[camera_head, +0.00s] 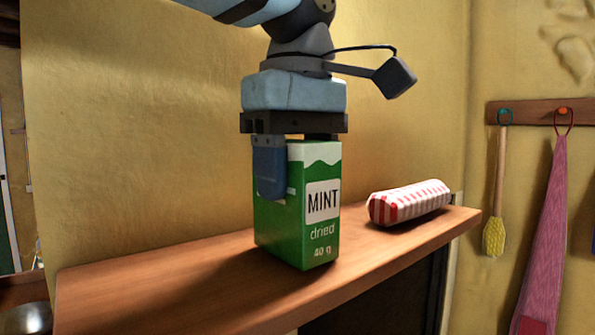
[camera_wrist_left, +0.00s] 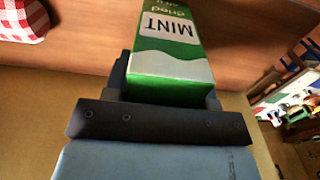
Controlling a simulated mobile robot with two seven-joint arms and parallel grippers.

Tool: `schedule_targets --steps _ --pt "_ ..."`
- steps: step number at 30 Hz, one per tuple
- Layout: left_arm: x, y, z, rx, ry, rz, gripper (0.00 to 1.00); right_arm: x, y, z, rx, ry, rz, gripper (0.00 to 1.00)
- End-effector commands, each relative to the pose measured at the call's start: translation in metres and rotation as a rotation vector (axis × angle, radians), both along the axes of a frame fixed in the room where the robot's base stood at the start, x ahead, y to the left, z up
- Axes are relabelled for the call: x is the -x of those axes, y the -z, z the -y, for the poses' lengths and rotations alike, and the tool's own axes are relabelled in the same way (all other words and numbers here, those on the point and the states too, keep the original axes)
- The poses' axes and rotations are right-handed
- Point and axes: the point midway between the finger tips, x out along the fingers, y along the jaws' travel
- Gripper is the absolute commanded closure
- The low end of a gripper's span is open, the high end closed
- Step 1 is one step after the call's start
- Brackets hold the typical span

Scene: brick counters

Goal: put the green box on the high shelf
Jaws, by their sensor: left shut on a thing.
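The green box (camera_head: 297,228), labelled MINT, stands upright on the wooden high shelf (camera_head: 180,290), or just above it; I cannot tell whether its base touches. My left gripper (camera_head: 285,170) comes down from above and is shut on the box's upper part. One blue finger shows on the box's left face; the other is mostly hidden behind the box. In the left wrist view the green box (camera_wrist_left: 168,60) is between the fingers, over the shelf (camera_wrist_left: 90,40). My right gripper is in neither view.
A red-and-white striped packet (camera_head: 410,203) lies on the shelf to the right of the box. A yellow wall rises behind. A brush (camera_head: 495,215) and a pink cloth (camera_head: 545,240) hang from a rail at right. The shelf's left part is clear.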

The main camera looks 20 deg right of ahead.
Motion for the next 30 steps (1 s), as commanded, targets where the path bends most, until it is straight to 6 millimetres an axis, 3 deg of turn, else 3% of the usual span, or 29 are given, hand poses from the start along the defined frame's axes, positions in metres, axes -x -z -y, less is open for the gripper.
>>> schedule_targets --steps 2,3,6,20,23,30 --pt "0.000 0.004 0.000 0.001 0.000 -0.002 0.73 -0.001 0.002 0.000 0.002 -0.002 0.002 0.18" --pt "0.000 0.002 0.000 0.000 0.000 -0.001 0.40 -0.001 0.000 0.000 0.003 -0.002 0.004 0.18" --pt "0.000 0.002 0.000 0.000 0.000 0.000 0.24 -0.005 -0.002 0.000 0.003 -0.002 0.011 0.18" --pt "0.000 -0.003 0.000 0.000 0.000 -0.001 0.24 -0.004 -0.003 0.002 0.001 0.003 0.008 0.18" --pt "0.000 -0.015 0.001 0.003 0.001 -0.001 0.24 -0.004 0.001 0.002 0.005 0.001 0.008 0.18" --pt "0.000 -0.067 0.000 0.005 -0.001 -0.001 0.24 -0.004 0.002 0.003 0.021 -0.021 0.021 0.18"
